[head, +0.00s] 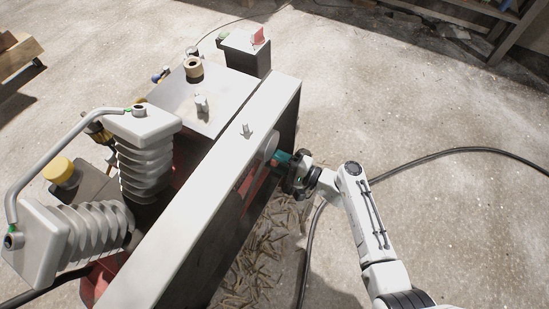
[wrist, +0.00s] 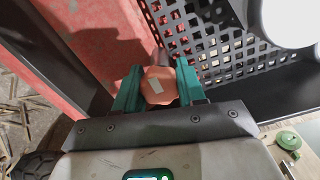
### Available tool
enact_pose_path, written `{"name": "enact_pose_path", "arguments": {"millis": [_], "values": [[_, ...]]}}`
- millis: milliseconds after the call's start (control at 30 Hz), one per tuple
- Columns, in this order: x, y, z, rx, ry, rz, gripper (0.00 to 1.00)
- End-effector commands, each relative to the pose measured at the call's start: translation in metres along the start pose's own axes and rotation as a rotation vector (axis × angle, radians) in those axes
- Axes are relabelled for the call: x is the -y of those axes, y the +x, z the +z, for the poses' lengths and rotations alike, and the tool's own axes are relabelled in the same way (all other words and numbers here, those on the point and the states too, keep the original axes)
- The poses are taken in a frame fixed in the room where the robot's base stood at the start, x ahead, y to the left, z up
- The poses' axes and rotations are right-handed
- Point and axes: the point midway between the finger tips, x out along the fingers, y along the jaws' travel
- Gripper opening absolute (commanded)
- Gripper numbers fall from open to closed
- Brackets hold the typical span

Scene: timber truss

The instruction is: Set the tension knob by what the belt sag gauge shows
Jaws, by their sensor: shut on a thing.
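The tension knob appears as an orange knob with a pale mark (wrist: 158,86) in the wrist view, on the machine's side. My gripper (wrist: 158,88) has its two green fingers on either side of the knob and is shut on it. In the head view my gripper (head: 292,164) reaches the right side of the machine (head: 215,200), and the knob is hidden behind it. I cannot read any belt sag gauge in these views.
A perforated black guard (wrist: 225,45) and a red panel (wrist: 100,40) flank the knob. A black cable (head: 420,160) lies on the floor to the right. Wood chips (head: 262,265) litter the floor beside the machine. Open concrete floor lies at the right.

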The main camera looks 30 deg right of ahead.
Motion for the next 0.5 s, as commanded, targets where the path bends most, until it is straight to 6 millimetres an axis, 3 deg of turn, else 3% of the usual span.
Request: {"name": "enact_pose_path", "arguments": {"millis": [267, 300, 500], "values": [[-0.0014, -0.001, -0.001, -0.004, 0.0, 0.002, 0.09], [-0.0015, -0.001, -0.001, -0.004, 0.0, 0.002, 0.43], [-0.0009, -0.0006, -0.0005, -0.002, -0.001, 0.001, 0.62]]}}
